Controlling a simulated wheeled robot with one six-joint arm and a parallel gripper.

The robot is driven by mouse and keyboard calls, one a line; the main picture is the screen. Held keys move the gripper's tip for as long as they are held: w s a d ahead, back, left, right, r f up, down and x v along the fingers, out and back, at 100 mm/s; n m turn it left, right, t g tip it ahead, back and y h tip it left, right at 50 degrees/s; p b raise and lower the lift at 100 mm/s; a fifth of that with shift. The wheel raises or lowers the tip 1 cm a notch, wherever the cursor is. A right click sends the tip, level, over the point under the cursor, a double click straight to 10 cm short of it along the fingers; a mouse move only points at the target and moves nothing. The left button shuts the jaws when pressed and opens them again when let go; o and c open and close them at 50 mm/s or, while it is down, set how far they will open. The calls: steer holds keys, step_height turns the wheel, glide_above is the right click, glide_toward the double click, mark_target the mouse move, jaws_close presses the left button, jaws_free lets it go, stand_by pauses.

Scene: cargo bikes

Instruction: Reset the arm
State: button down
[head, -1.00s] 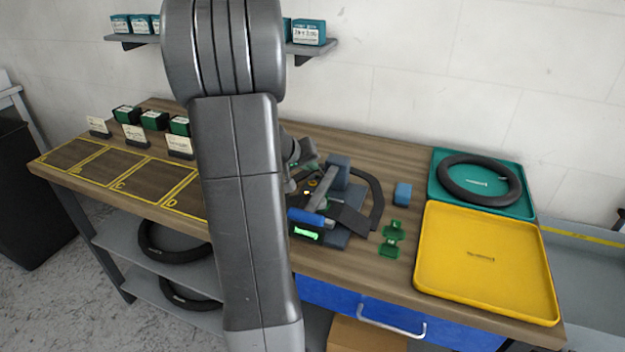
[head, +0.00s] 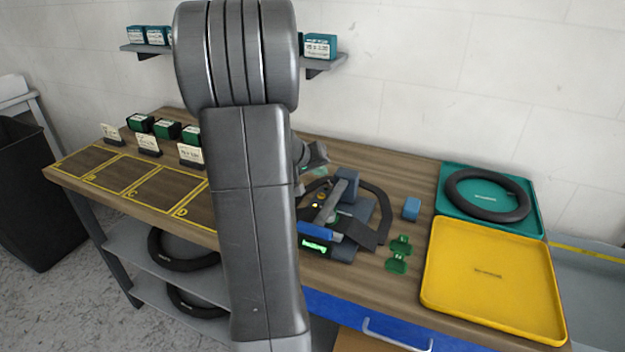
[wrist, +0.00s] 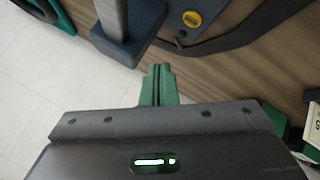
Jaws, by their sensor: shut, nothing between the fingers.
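My arm (head: 255,210) stands across the middle of the head view and hides part of the workbench (head: 430,180). My gripper shows in the wrist view, its green fingers (wrist: 158,84) together with nothing between them. In the head view the gripper is mostly hidden behind my arm. Beyond the fingers in the wrist view are a grey block with a post (wrist: 130,30), a dark curved strap or tube, and a yellow knob (wrist: 191,19). The fingers appear apart from these.
A device with a blue bar (head: 316,231) sits mid-bench with a dark loop around it. Right of it are a blue block (head: 411,209), green pieces (head: 398,254), a yellow tray (head: 487,322) and a teal tray (head: 530,225) holding a black tyre (head: 487,216). Small boxes (head: 166,130) stand at left.

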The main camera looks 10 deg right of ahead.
steer(key=shift+f+b, duration=0.6)
steer(key=shift+f, duration=0.35)
steer(key=shift+r+p, duration=0.3)
steer(key=shift+p, duration=1.2)
steer(key=shift+f+p, duration=0.1)
steer(key=shift+p, duration=0.7)
step_height(320, 180, up, 5)
steer(key=p, duration=0.2)
steer(key=shift+r+p, duration=0.2)
steer(key=shift+p, duration=0.1)
steer(key=shift+f, duration=0.1)
